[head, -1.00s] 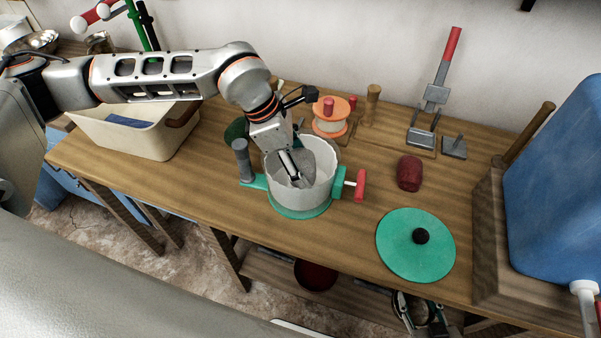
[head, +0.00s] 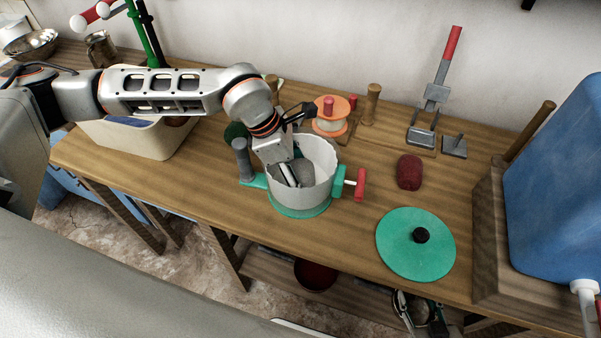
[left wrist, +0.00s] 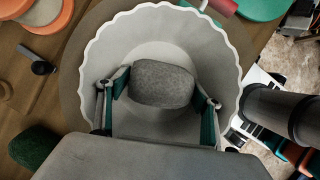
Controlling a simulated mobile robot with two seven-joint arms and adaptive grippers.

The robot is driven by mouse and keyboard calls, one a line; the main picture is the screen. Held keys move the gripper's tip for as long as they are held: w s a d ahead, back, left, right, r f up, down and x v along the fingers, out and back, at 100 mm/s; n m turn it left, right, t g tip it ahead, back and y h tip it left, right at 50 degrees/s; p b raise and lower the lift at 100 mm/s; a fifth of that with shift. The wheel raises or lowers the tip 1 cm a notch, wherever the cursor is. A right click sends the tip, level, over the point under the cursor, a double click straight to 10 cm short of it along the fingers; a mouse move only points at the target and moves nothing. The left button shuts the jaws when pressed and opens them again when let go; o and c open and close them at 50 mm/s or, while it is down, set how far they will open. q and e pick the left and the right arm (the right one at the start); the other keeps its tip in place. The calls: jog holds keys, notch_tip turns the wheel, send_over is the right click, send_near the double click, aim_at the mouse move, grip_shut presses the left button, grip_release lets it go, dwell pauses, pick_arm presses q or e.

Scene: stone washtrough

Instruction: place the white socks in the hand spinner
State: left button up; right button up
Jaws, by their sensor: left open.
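The hand spinner is a pale ribbed drum (head: 325,180) on a green base, with a red crank grip at its right; its drum also fills much of the left wrist view (left wrist: 215,50). A light grey rounded bundle, which looks like the white socks (left wrist: 162,83), lies inside the drum. My left gripper (head: 291,178) reaches down into the drum. Its fingers are open, one on either side of the bundle; whether they touch it I cannot tell. Part of what looks like my right gripper (head: 425,312) shows below the table's front edge, its jaws unclear.
The green lid (head: 415,245) with a black knob lies right of the spinner. A dark red bundle (head: 409,172) lies behind it. A cream basin (head: 140,139) stands at left, a blue tank (head: 555,185) at right. An orange reel (head: 330,115) is behind the spinner.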

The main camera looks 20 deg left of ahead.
pick_arm(q)
jog(key=shift+r, duration=0.25)
jog(key=v, duration=1.1)
jog(key=shift+a+r, duration=0.2)
jog(key=shift+r, duration=0.1)
jog(key=shift+s, duration=0.15)
